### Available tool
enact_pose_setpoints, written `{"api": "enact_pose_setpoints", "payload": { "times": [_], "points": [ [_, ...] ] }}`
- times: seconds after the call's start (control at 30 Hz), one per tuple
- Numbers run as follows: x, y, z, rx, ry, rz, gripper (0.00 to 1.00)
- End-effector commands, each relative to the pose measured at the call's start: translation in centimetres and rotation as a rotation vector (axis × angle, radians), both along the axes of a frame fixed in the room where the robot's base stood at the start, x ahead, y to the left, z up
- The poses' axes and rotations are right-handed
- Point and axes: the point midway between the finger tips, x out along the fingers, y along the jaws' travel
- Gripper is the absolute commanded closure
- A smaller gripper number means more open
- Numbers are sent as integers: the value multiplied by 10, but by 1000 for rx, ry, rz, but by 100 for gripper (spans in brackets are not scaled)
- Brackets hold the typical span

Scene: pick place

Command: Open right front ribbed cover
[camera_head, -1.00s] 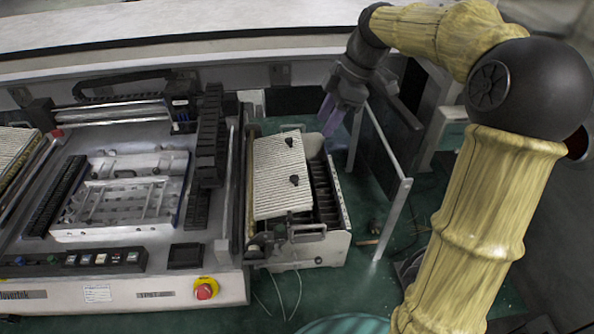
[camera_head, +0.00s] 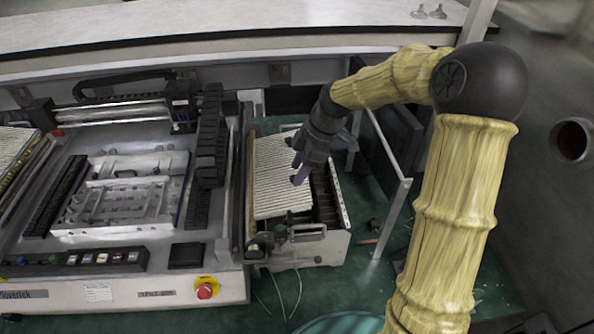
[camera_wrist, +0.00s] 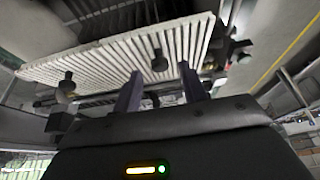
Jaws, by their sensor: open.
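The ribbed cover (camera_head: 272,180) is a cream, ribbed panel lying tilted over the metal box at the right end of the machine. My gripper (camera_head: 301,177) is over the cover's right side, its fingers pointing down by the front black knob. In the wrist view the ribbed cover (camera_wrist: 120,55) spans the top, with one black knob (camera_wrist: 159,62) just beyond and between the open fingers (camera_wrist: 160,88). A second knob (camera_wrist: 67,84) is at the left. The gripper is open and empty. My gripper hides the cover's far right part in the head view.
The metal box (camera_head: 330,248) has dark slots along its right side. A metal post frame (camera_head: 390,215) stands to its right. The machine (camera_head: 120,200) with a red stop button (camera_head: 205,291) fills the left. A long pale worktop (camera_head: 200,25) runs along the back.

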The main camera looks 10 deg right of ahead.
Motion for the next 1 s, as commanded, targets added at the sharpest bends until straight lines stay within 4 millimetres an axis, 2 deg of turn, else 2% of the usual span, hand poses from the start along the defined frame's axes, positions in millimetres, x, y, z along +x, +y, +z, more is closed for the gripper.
{"api": "enact_pose_setpoints", "payload": {
  "times": [0.13,0.43,0.47,0.67,1.0],
  "points": [
    [0,5,-14,0,0,0,58],
    [0,7,-17,-1,-1,2,58],
    [0,7,-17,-1,-1,2,60],
    [0,8,-16,-1,-1,3,99],
    [1,7,-15,-7,-3,0,100]
  ]
}}
